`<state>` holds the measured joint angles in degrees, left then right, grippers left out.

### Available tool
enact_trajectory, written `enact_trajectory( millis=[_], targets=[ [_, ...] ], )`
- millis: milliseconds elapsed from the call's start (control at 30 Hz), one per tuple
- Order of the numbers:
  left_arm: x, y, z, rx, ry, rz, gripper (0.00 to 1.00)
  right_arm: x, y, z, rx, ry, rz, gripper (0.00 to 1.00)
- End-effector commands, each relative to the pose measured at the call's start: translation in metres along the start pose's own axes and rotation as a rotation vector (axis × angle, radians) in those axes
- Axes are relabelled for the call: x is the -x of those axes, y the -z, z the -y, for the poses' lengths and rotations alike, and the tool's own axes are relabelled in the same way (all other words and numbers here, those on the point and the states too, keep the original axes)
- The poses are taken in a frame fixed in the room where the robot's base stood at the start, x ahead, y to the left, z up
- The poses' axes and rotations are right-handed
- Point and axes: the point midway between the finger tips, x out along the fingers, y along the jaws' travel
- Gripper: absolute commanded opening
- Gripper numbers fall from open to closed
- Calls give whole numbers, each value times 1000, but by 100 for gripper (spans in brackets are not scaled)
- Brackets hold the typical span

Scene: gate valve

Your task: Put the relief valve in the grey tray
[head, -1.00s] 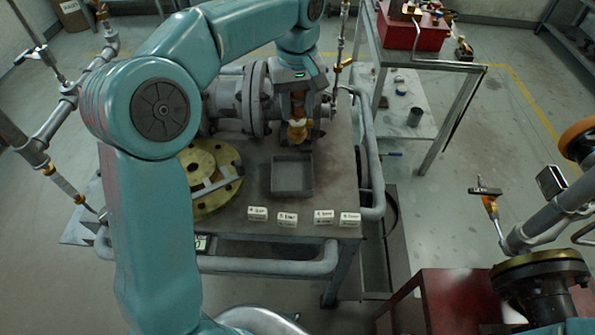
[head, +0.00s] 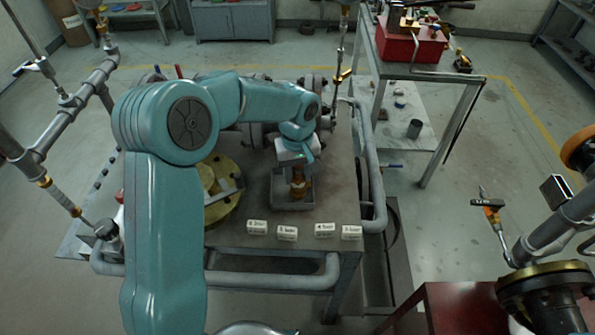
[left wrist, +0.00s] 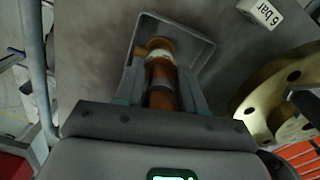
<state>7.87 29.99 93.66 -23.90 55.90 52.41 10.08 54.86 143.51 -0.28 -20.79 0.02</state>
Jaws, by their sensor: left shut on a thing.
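The relief valve (head: 298,184) is a brass and copper-coloured piece. My left gripper (head: 297,172) is shut on it and holds it over the grey tray (head: 292,207) on the workbench. In the left wrist view the valve (left wrist: 160,75) lies between the two fingers of my left gripper (left wrist: 161,85), and its far end shows inside the outline of the tray (left wrist: 205,50). I cannot tell whether the valve touches the tray floor. My right gripper is not in view.
Several white pressure labels (head: 287,233) stand in front of the tray. A large brass flange (head: 218,195) lies to the tray's left. Grey piping (head: 373,170) runs along the bench's right edge. The bench top (head: 335,190) right of the tray is clear.

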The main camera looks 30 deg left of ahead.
Motion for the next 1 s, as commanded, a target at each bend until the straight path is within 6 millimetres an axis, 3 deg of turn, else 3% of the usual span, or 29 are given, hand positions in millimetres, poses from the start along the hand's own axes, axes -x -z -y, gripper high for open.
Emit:
enact_trajectory(
  millis=[267,300,367,400,767,1000],
  targets=[
    [-3,0,0,0,-1,-1,0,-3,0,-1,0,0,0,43],
    [-4,0,0,0,0,0,42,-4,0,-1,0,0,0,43],
    [-2,0,0,-1,0,0,62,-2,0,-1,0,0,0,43],
    [-3,0,0,-1,1,0,65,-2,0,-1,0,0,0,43],
    [6,0,0,-1,0,-1,65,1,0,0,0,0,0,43],
    [57,1,-1,0,-3,-4,65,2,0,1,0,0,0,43]
  ],
)
